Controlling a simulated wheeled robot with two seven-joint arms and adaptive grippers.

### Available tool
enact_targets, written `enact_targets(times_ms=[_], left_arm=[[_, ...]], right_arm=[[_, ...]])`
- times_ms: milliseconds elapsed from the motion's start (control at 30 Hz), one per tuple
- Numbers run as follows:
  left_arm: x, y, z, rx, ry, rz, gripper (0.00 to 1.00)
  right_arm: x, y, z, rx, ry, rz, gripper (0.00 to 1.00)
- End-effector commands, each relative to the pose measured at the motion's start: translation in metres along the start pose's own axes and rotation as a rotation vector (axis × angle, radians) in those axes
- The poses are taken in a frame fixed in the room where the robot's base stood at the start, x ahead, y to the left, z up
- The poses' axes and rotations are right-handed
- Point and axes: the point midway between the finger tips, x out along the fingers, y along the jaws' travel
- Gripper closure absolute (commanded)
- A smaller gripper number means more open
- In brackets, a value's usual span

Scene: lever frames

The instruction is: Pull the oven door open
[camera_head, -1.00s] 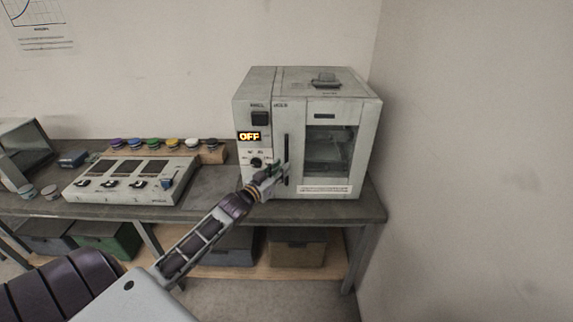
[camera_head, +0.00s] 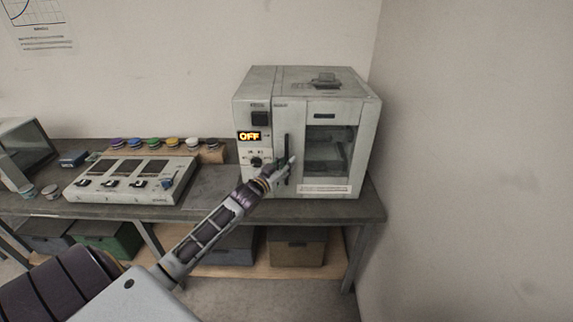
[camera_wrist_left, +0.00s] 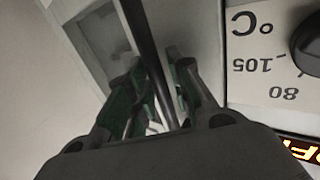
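The oven (camera_head: 340,98) is a pale grey box at the right end of the bench, and its display reads OFF. Its windowed door (camera_head: 329,152) looks closed. A dark upright handle (camera_head: 286,150) runs along the door's left side; it also crosses the left wrist view as a dark bar (camera_wrist_left: 140,32). My left gripper (camera_head: 287,168) is at the handle's lower half. In the left wrist view its green-padded fingers (camera_wrist_left: 158,82) lie on either side of the bar, close to it. Whether both pads press on it is not clear. My right gripper is not in view.
A control panel (camera_head: 130,190) with several coloured knobs behind it stands on the bench (camera_head: 215,190), left of the oven. Bins (camera_head: 297,250) sit on the lower shelf. A wall (camera_head: 470,150) rises right of the oven. The floor before the bench looks clear.

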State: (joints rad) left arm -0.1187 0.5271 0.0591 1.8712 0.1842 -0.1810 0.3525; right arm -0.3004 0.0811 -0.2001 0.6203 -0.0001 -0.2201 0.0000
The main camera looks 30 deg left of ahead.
Motion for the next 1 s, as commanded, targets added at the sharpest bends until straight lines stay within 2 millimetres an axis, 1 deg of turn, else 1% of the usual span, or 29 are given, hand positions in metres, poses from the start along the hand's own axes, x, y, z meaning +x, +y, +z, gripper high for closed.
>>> enact_targets(times_ms=[100, 267, 733, 1000], left_arm=[[-0.0001, 0.0, 0.0001, 0.0, 0.0, 0.0, 0.79], [-0.0002, 0.0001, 0.0001, 0.0, 0.0, 0.0, 1.0], [-0.0002, 0.0009, 0.0002, -0.001, 0.0, -0.001, 1.0], [-0.0001, 0.0054, 0.0003, -0.001, -0.001, -0.012, 1.0]], right_arm=[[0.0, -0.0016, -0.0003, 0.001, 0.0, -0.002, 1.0], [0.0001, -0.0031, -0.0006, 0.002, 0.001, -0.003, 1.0], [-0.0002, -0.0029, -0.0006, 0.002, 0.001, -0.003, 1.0], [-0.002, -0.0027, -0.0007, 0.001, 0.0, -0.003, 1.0]])
